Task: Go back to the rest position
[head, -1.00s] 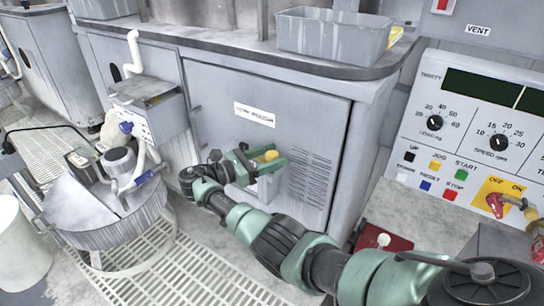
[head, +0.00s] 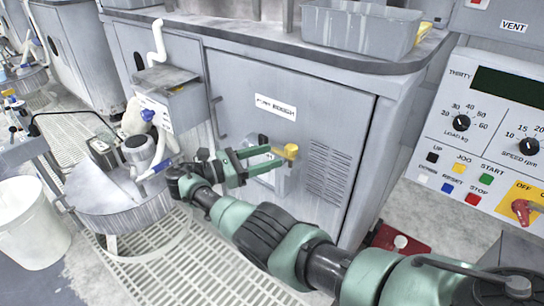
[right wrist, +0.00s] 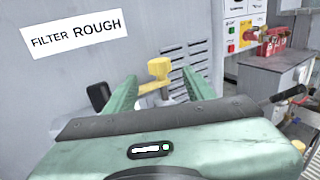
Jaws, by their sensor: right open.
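My right gripper (head: 272,158) is open in front of the grey filter cabinet (head: 235,85). A yellow valve handle (head: 291,151) shows just beyond its fingertips in the head view. In the right wrist view the same yellow handle (right wrist: 160,68) appears between the two green fingers, which are apart with nothing clamped between them. The cabinet's label (right wrist: 72,40) reads FILTER ROUGH. My right arm reaches in from the lower right of the head view. My left gripper is not in view.
A control panel (head: 480,140) with knobs and buttons stands at the right. A round metal drum (head: 120,200) and a white bucket (head: 30,225) stand at the left on or near the floor grating (head: 185,250). A grey bin (head: 360,28) sits on the countertop.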

